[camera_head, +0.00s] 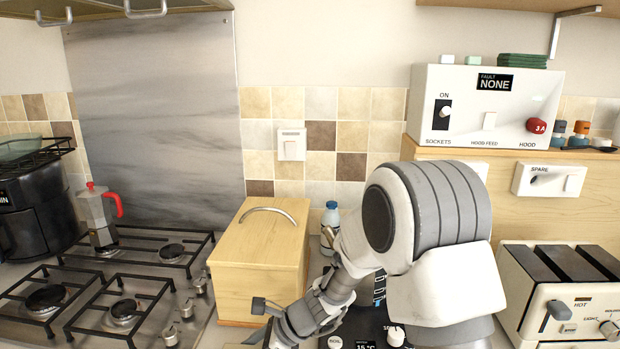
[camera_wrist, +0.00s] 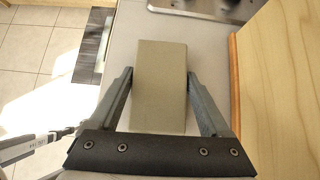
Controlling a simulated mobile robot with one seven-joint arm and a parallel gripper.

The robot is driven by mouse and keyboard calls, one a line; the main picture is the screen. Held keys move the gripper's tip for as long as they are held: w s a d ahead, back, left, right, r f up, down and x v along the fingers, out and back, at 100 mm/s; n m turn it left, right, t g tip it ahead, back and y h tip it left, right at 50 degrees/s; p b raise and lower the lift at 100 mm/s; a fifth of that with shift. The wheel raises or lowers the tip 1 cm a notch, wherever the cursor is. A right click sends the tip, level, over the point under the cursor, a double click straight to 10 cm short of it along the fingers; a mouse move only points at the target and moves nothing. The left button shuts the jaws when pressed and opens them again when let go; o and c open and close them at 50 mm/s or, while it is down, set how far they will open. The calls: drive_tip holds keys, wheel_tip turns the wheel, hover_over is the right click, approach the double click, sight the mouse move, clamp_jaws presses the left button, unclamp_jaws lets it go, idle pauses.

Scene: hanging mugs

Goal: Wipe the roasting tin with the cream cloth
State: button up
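In the wrist view a flat, plain cream-beige oblong (camera_wrist: 161,80), which looks like the folded cloth, lies lengthwise between my two fingers. I cannot make out the roasting tin in either view.
The wooden box (camera_head: 258,255) stands close behind my gripper. The hob (camera_head: 110,285) with a moka pot (camera_head: 98,215) is to the left. A toaster (camera_head: 565,290) stands at the right. In the wrist view bare grey counter (camera_wrist: 215,60) lies beside the oblong.

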drive_tip(key=c, duration=0.5)
drive_tip(key=shift+o, duration=0.2)
drive_tip(key=shift+r+p, duration=2.15)
drive_tip(key=shift+r, duration=0.4)
